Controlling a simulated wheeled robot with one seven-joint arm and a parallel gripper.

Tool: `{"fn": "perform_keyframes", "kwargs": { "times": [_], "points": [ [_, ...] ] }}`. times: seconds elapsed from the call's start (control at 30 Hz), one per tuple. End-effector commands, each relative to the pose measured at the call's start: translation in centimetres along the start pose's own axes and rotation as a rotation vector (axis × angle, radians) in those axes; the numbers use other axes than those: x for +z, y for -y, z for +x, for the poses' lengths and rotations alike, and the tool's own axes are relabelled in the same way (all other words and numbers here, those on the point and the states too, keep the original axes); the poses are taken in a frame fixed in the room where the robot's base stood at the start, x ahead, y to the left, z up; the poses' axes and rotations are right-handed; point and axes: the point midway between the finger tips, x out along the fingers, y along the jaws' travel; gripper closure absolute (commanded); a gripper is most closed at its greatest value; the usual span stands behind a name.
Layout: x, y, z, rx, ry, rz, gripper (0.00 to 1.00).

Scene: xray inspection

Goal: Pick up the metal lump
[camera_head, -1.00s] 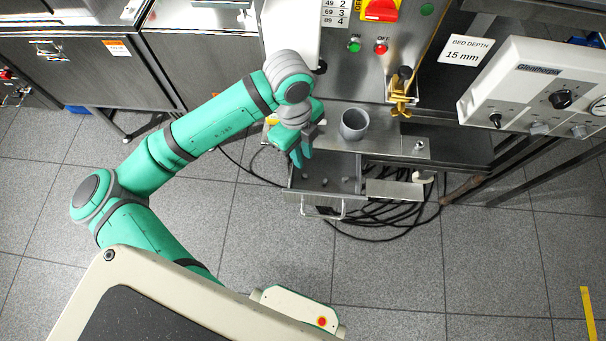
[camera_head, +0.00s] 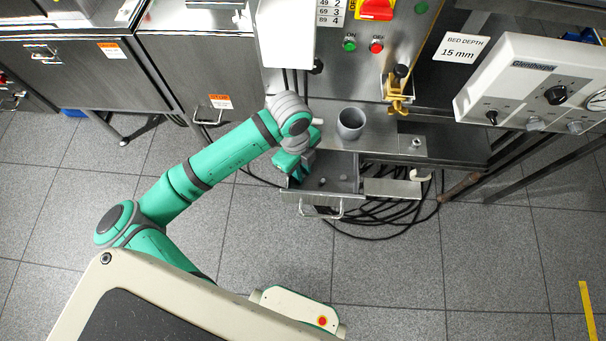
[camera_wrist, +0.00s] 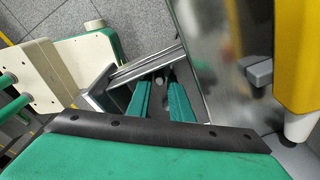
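Small grey metal lumps (camera_head: 343,177) lie in the open metal drawer (camera_head: 330,199), to the right of my gripper in the head view. I cannot tell which lump is meant. My gripper (camera_head: 299,176) points down into the left part of the drawer. In the wrist view, the two green fingers of my gripper (camera_wrist: 160,96) stand apart with a gap between them. A small pale lump (camera_wrist: 158,87) shows near the fingertips there, and I cannot tell whether it lies between them. My gripper and wrist hide the drawer's left side in the head view.
A grey cup (camera_head: 351,124) stands on the metal ledge (camera_head: 388,143) behind the drawer. A brass clamp (camera_head: 396,95) is on the panel to its right. A white instrument box (camera_head: 530,85) is at the right. Black cables (camera_head: 385,222) lie under the drawer. The floor in front is open.

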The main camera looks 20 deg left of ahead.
Motion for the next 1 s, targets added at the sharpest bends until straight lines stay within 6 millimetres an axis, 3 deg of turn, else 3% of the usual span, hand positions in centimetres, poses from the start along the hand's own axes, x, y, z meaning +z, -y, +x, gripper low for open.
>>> {"fn": "perform_keyframes", "kwargs": {
  "times": [0.1, 0.2, 0.67, 1.0],
  "points": [
    [0.0, 0.0, 0.0, 0.000, 0.000, 0.000, 0.81],
    [0.0, 0.0, 0.0, 0.000, 0.000, 0.000, 1.00],
    [0.0, 0.0, -0.2, -0.001, 0.000, -0.001, 1.00],
    [0.2, -0.3, -2.6, -0.002, 0.002, -0.011, 1.00]
  ]
}}
